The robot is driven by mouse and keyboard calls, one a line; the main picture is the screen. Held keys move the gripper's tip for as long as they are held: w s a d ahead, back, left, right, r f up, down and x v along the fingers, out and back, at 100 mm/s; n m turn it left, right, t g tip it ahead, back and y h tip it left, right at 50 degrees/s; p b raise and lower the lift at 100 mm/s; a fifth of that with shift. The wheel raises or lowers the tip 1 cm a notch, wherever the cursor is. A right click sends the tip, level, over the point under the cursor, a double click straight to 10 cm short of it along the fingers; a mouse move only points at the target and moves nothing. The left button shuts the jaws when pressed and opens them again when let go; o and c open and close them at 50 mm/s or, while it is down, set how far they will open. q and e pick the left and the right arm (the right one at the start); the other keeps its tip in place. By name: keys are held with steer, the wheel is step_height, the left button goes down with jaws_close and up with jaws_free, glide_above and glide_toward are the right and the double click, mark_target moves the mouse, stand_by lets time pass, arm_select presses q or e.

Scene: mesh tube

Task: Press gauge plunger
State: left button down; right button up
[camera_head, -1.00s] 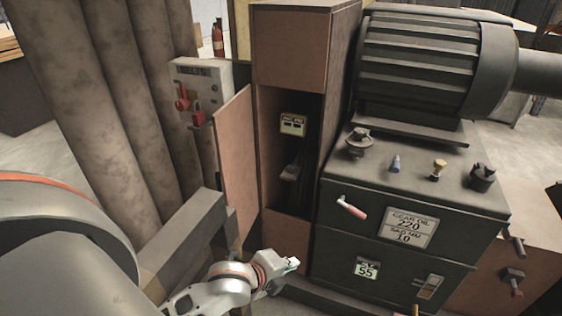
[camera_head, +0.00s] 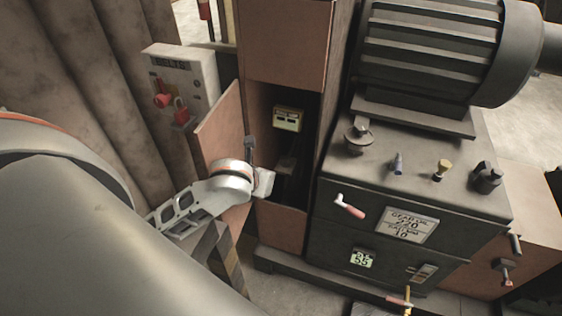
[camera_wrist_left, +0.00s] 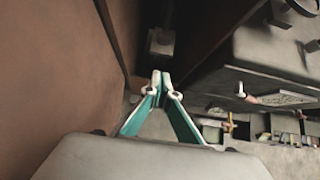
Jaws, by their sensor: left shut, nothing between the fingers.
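In the head view a small yellow-framed gauge box (camera_head: 288,118) is fixed high inside the open brown cabinet (camera_head: 285,50). Below it a grey block (camera_head: 286,164), possibly the plunger unit, sits in shadow. It seems to show in the left wrist view as a pale grey block (camera_wrist_left: 161,42) beyond the fingertips. My left gripper (camera_wrist_left: 161,78) has its teal fingers together at the tips, empty, and points into the cabinet. In the head view my left wrist is at the cabinet opening and its fingers are hard to make out. The plunger itself is too dark to tell. My right gripper is not in view.
The cabinet's open door (camera_head: 219,130) stands left of the opening, near my left wrist. A BELTS panel (camera_head: 186,72) with red parts is further left. A dark gear-oil machine (camera_head: 345,235) with knobs and handles stands close on the right.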

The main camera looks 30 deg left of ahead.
arm_select(q)
glide_toward(284, 167)
step_height(284, 167, down, 4)
steer(key=w, duration=0.3)
steer(key=shift+w+a, duration=0.45)
steer(key=shift+w, duration=0.1)
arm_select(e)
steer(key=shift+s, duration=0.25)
